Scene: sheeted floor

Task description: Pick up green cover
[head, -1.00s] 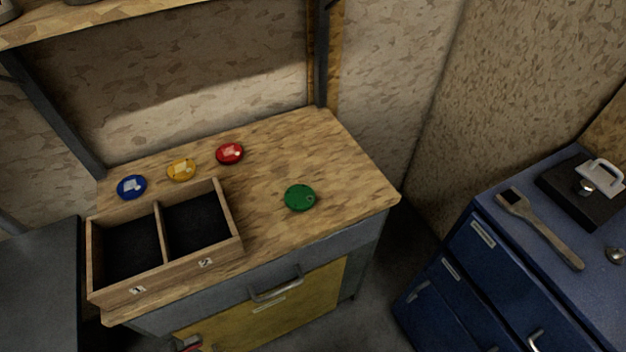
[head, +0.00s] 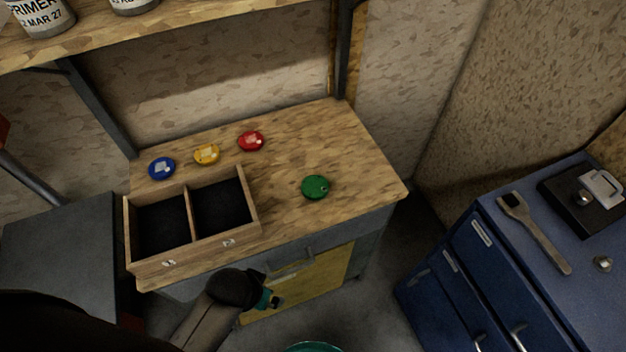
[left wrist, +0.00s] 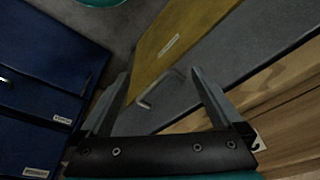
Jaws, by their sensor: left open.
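The green cover (head: 315,187) is a round disc lying on the right part of the wooden worktop (head: 345,150), apart from the other discs. My left arm comes in from the bottom left in the head view, low in front of the bench. In the left wrist view my left gripper (left wrist: 158,73) is open, with its two fingers apart and nothing between them. It faces the yellow cabinet door and its handle. The green cover is not visible in the left wrist view. My right gripper does not show.
A two-compartment wooden box (head: 195,245) sits at the worktop's front left. Blue (head: 161,168), yellow (head: 207,154) and red (head: 250,141) discs lie behind it. A shelf (head: 180,33) overhangs the back. A blue cabinet (head: 480,270) stands right. The worktop around the green cover is clear.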

